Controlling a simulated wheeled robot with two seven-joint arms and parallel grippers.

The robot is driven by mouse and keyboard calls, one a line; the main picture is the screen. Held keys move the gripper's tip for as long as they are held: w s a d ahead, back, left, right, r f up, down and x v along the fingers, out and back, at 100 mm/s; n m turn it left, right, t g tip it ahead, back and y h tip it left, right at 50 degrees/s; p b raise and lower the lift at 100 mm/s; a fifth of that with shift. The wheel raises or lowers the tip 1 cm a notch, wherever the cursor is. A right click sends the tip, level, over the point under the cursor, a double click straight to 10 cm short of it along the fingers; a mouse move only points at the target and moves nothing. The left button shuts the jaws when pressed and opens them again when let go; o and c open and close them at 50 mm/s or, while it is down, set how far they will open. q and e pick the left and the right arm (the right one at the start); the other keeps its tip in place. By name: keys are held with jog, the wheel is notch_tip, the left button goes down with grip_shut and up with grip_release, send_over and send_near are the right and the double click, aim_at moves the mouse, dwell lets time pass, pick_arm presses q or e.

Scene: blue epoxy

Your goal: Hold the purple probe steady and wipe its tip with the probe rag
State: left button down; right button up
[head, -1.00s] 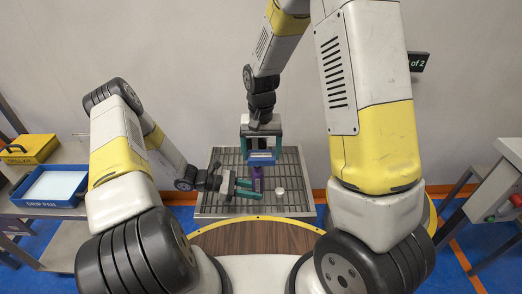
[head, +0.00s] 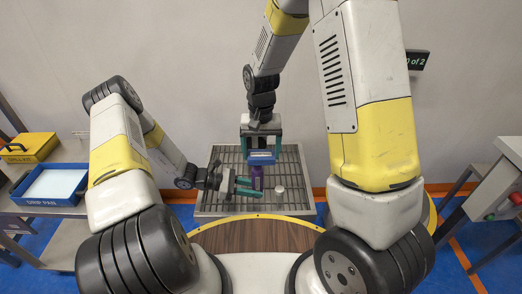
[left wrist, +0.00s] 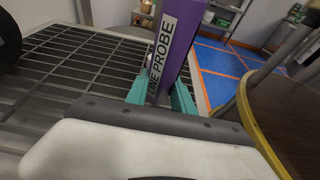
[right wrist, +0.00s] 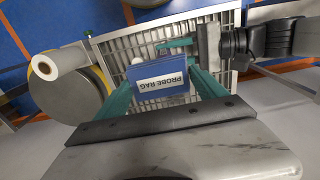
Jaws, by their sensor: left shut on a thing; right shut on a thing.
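The purple probe (head: 257,180) stands about upright over the grated stand. My left gripper (head: 250,187) is shut on it from the left. In the left wrist view the purple probe (left wrist: 175,50), with a printed label, rises between the teal fingers (left wrist: 160,97). The blue probe rag (head: 261,158) is in my right gripper (head: 262,150), which points down from above. The rag's label reads PROBE RAG in the right wrist view (right wrist: 158,79). The rag sits right at the top of the probe and hides its tip, so I cannot tell whether they touch.
The grated stand (head: 225,200) lies below both grippers. A small white cylinder (head: 279,193) stands on it, right of the probe. A blue drip pan (head: 50,185) and a yellow box (head: 28,147) are on the bench at left. A wooden round top (head: 255,236) is in front.

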jog(key=shift+f, duration=1)
jog(key=shift+a, duration=0.15)
jog(key=shift+a, duration=0.7)
jog(key=shift+d, duration=0.15)
jog(key=shift+d, duration=1.5)
jog(key=shift+a, duration=1.65)
jog(key=shift+d, duration=0.1)
